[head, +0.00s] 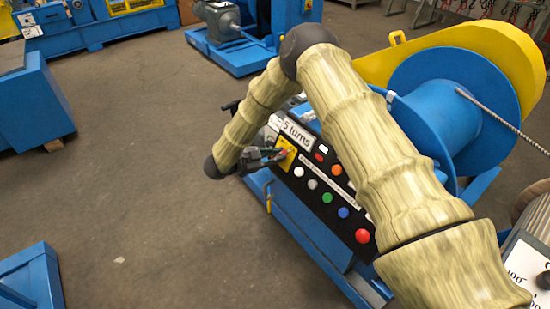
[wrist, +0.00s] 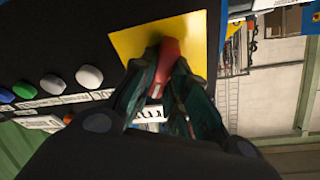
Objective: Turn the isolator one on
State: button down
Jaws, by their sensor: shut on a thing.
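The isolator has a red handle (wrist: 168,68) on a yellow plate (wrist: 195,40) in the wrist view. My gripper (wrist: 165,75) is shut on the red handle, with one finger on each side of it. The fingers hide part of the handle. In the head view the yellow plate (head: 286,154) sits on the black control panel (head: 330,222), and my gripper (head: 282,154) reaches it from the left. The handle is too small and covered there to tell its angle.
The panel carries several coloured buttons, among them a red one (head: 362,236) and a blue one (head: 343,212). A label reading "5 turns" (head: 297,134) is above the yellow plate. A blue drum (head: 450,100) with a yellow guard (head: 470,42) stands behind.

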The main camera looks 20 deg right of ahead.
jog(key=shift+f+m+g+b, duration=0.1)
jog(key=shift+m+g+b, duration=0.2)
jog(key=shift+m, duration=1.1)
jog(key=shift+s+m, duration=0.1)
jog(key=shift+m, duration=0.2)
jog(key=c, duration=1.4)
grip_release()
jog(key=v, duration=1.2)
